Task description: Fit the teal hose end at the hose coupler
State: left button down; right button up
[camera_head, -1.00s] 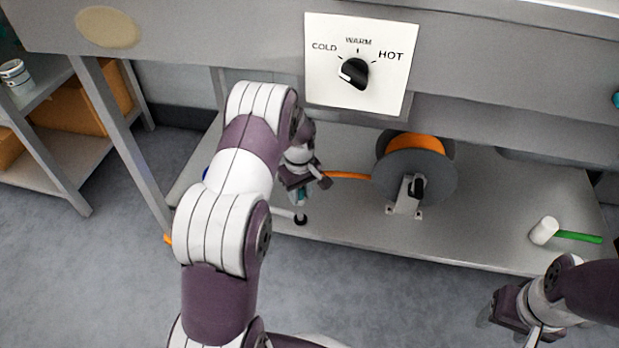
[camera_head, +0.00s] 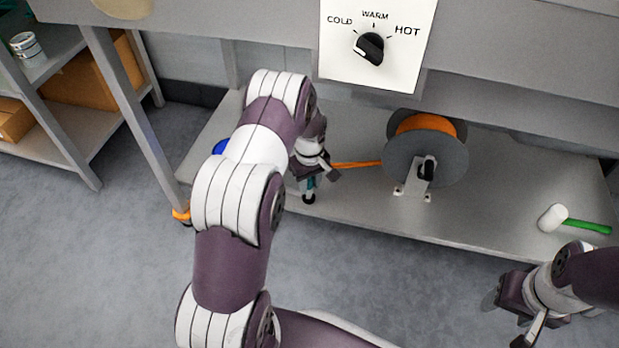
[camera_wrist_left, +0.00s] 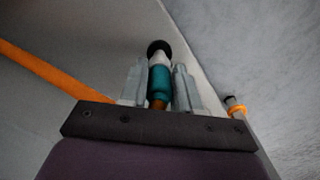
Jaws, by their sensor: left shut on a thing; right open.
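The teal hose end (camera_head: 309,184) is held in my left gripper (camera_head: 313,176), low over the front part of the lower shelf. In the left wrist view the teal hose end (camera_wrist_left: 160,78) sits between the two grey fingers, with orange hose at its near end. A black round piece, apparently the hose coupler (camera_head: 309,198), is directly below the hose end; it also shows in the wrist view (camera_wrist_left: 158,47), in line with the hose end beyond a pale section. I cannot tell whether they are joined. My right gripper (camera_head: 510,318) is at the lower right, empty and open.
Orange hose (camera_head: 357,164) runs from a grey reel (camera_head: 447,160) on the lower shelf (camera_head: 480,215). A white-headed, green-handled mallet (camera_head: 553,217) lies at the right. A dial panel (camera_head: 376,45) is above. An orange ring (camera_head: 181,215) is by the left leg.

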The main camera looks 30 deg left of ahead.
dwell(0.6)
pick_arm(q)
jog(key=shift+p, duration=0.35)
dwell(0.3)
jog(key=shift+p, duration=0.35)
dwell(0.3)
jog(key=shift+p, duration=0.3)
jog(key=shift+f+b, duration=0.55)
jog(key=shift+f, duration=0.8)
